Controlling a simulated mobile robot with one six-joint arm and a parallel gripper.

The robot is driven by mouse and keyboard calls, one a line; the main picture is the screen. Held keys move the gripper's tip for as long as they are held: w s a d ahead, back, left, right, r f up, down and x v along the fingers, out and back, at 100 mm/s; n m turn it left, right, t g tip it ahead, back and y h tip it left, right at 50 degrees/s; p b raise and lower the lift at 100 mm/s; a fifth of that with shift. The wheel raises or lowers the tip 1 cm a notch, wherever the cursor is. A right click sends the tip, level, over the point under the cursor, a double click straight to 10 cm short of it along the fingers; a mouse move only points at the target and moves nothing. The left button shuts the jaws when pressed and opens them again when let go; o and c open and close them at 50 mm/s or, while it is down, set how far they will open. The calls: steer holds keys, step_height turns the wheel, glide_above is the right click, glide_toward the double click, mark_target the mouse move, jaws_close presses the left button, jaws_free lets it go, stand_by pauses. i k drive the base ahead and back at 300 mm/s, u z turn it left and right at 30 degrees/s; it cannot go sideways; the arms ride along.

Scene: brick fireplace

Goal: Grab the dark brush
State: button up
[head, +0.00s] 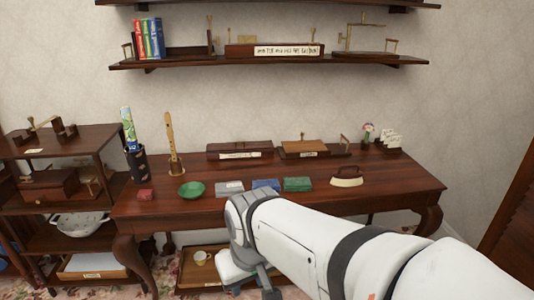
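A brush (347,175) with a dark brown back and a pale cream lower part lies on the right half of the wooden table (405,181), in the head view. My arm reaches in from the lower right. My gripper (258,279) hangs in front of the table, below its top, to the left of the brush and well apart from it. It points downward near the bottom edge of the frame. The fingertips are partly cut off, so I cannot tell whether they are open. Nothing is seen held in it.
On the table stand a green bowl (192,189), small grey, blue and green boxes (297,184), a wooden flute (170,138) on a stand and dark wooden trays at the back (240,151). A shelf unit (62,145) stands left. A low tray with a cup (200,257) sits beneath.

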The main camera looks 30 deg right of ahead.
mark_target(345, 178)
steer(key=z, duration=0.7)
steer(key=i, duration=1.4)
steer(key=z, duration=0.85)
steer(key=i, duration=0.3)
steer(key=z, duration=0.25)
steer(key=k, duration=0.75)
steer(key=z, duration=0.2)
steer(key=i, duration=0.8)
steer(key=u, duration=0.15)
